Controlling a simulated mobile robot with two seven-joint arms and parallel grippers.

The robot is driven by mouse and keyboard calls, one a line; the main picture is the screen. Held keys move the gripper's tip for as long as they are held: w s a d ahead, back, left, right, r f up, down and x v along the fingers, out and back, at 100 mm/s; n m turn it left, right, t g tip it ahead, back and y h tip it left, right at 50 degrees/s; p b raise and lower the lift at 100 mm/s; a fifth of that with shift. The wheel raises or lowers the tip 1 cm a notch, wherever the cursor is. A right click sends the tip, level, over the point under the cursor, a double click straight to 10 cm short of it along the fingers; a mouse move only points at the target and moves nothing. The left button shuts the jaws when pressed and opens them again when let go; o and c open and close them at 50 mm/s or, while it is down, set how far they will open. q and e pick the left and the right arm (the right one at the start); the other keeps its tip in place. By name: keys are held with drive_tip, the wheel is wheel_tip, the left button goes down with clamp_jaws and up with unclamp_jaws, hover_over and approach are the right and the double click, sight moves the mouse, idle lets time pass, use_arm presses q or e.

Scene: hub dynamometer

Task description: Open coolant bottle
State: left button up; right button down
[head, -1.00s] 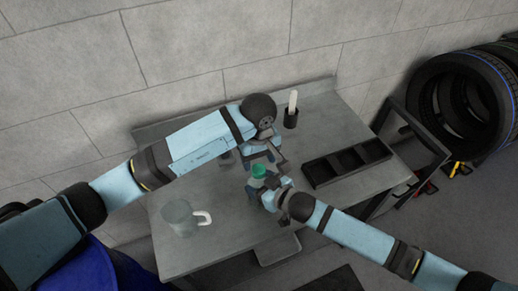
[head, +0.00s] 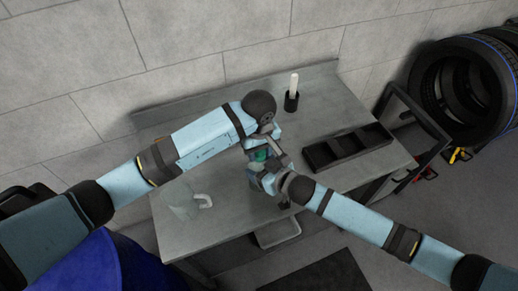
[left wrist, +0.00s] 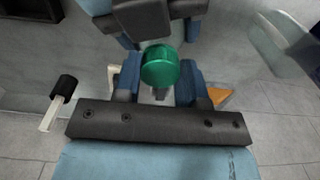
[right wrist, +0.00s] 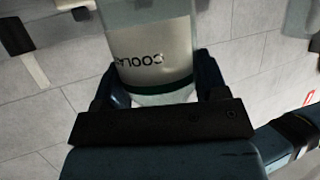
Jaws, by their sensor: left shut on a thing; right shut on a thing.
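The coolant bottle (right wrist: 150,50) fills the top of the right wrist view, with a pale label whose letters read upside down. Its green cap (left wrist: 162,66) shows in the left wrist view and as a small green patch in the head view (head: 260,155). My left gripper (head: 262,147) is shut on the cap, with a blue finger on each side of it. My right gripper (right wrist: 160,90) is shut around the bottle's body, below the left gripper in the head view. The joint between cap and bottle is hidden, so I cannot tell whether the cap is loose.
A clear jug (head: 178,203) with a white handle stands at the left of the grey table (head: 225,225). A black compartment tray (head: 322,156) lies to the right. Tyres (head: 470,85) are at far right.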

use_arm(q)
drive_tip(key=shift+r+n, duration=0.15)
drive_tip(key=shift+n, duration=0.65)
drive_tip(key=n, duration=0.5)
drive_tip(key=o, duration=1)
